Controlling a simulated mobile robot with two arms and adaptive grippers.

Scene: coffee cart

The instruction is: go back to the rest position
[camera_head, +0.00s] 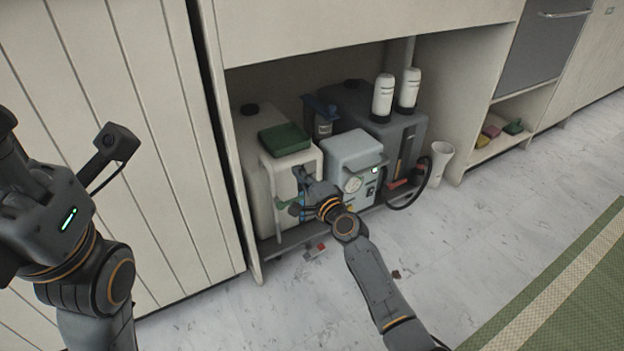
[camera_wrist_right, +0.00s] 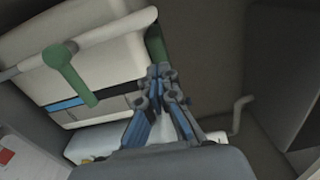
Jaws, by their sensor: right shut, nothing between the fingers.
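My right gripper (camera_head: 303,186) is at the front of the open cabinet bay, before the cream container (camera_head: 285,163). Its fingers are together with nothing between them. In the right wrist view the closed blue-grey fingers (camera_wrist_right: 160,80) point toward a pale container front with a blue stripe (camera_wrist_right: 68,104) and a green lever (camera_wrist_right: 70,75). I cannot tell from that view whether the fingers touch anything. My left arm (camera_head: 65,225) is folded up at the left of the head view, and its fingers are not visible.
A grey-white unit (camera_head: 352,152) with a gauge and a dark tank (camera_head: 400,125) fill the bay beside my right gripper. A black hose (camera_head: 408,204) loops out in front. A white bin (camera_head: 437,165) stands at right. The pale floor (camera_head: 480,220) is mostly clear.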

